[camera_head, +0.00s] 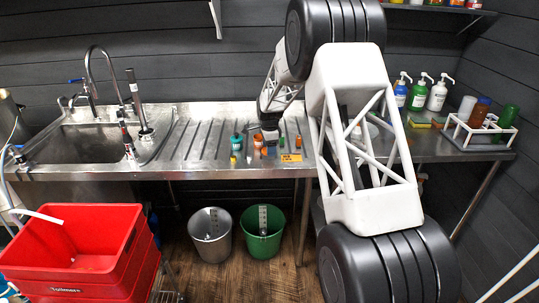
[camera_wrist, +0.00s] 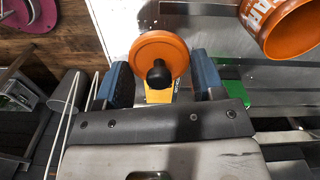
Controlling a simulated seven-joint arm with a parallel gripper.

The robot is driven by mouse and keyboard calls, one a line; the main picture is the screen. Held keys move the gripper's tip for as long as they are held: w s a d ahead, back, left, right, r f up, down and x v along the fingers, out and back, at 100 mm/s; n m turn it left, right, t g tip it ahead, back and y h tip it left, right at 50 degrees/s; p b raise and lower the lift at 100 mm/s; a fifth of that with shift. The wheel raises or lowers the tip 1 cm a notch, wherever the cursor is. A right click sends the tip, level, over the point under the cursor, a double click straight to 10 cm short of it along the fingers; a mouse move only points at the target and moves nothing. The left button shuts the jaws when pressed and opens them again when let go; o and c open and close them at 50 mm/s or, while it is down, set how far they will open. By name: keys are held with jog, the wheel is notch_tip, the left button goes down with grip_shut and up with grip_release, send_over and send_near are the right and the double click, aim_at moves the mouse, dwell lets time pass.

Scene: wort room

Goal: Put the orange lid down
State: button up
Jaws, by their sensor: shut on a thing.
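The orange lid (camera_wrist: 150,50) is a round disc with a black knob (camera_wrist: 158,74), seen in the wrist view between the blue fingertips of my gripper (camera_wrist: 163,82). My gripper is shut on it. In the head view my gripper (camera_head: 270,134) is low over the drainboard among small jars. The lid is too small there to tell apart surely from other orange things. An orange pot with lettering (camera_wrist: 283,25) stands close to the lid's right in the wrist view, apart from it. Whether the lid touches the steel top is unclear.
A teal jar (camera_head: 237,142) and small coloured pieces stand around my gripper on the steel counter (camera_head: 190,150). A yellow label (camera_head: 291,158) is at the front edge. The sink (camera_head: 85,140) is left; a bottle rack (camera_head: 478,134) is right. The ribbed left drainboard is clear.

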aim_at(270, 159)
jog(key=shift+f, duration=1.7)
jog(key=shift+f, duration=0.15)
jog(key=o, duration=0.9)
notch_tip(270, 159, up, 12)
jog(key=shift+r, duration=0.1)
jog(key=shift+s+r, duration=0.1)
jog(key=shift+r, duration=0.05)
